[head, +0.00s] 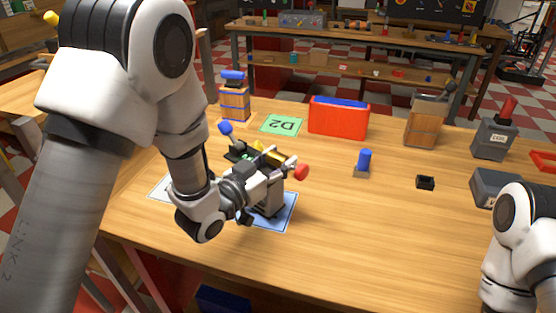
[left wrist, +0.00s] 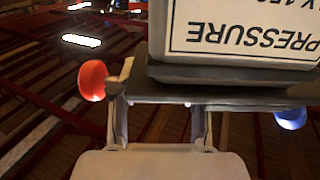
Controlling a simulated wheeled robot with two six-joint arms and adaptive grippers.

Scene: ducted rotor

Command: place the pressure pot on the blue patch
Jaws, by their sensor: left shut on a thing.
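The pressure pot (head: 271,200) is a grey body with a red knob (head: 301,172), partly hidden behind my left gripper (head: 262,178). In the left wrist view the pot (left wrist: 245,30) shows a white label reading PRESSURE, upside down, with a red knob on the left and a blue one on the right. My left gripper (left wrist: 160,112) is shut on the pot. The blue patch (head: 286,216) lies under and around the pot's lower end in the head view. I cannot tell whether the pot touches it. My right arm shows at lower right, its gripper out of view.
A white patch (head: 160,187) lies to the left, and a green D2 patch (head: 282,124) behind. The front middle of the table is clear.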

